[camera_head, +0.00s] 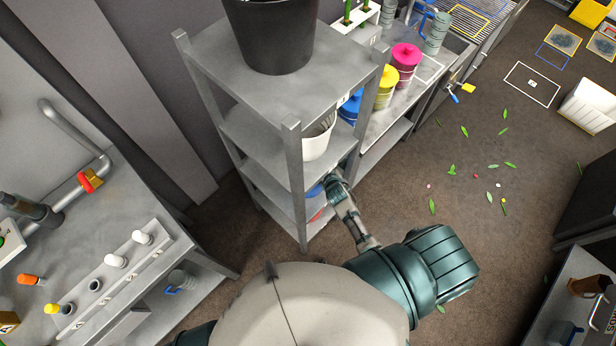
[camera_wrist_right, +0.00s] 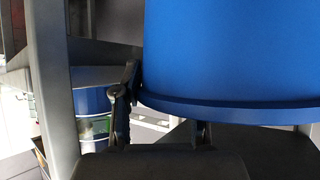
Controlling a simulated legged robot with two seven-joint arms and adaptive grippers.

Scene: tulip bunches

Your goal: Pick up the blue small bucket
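A small blue bucket (camera_head: 314,190) shows only in part on a lower tier of the grey shelf, mostly hidden by a shelf post and the tier above. In the right wrist view the blue bucket (camera_wrist_right: 230,55) fills the upper right, its rim band along the lower edge. My right gripper (camera_head: 337,181) reaches in at the shelf's right side, close to the bucket. In the wrist view my right gripper (camera_wrist_right: 163,112) has one finger by the bucket's left edge and the other partly hidden below the rim. Whether it grips is unclear. My left gripper is not in view.
The grey shelf (camera_head: 293,125) holds a black bucket (camera_head: 270,38) on top, a white bucket (camera_head: 317,142) and something red (camera_head: 316,214) low down. Behind stand blue (camera_head: 350,108), yellow and pink containers on a counter. Floor to the right is open, with scattered leaves.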

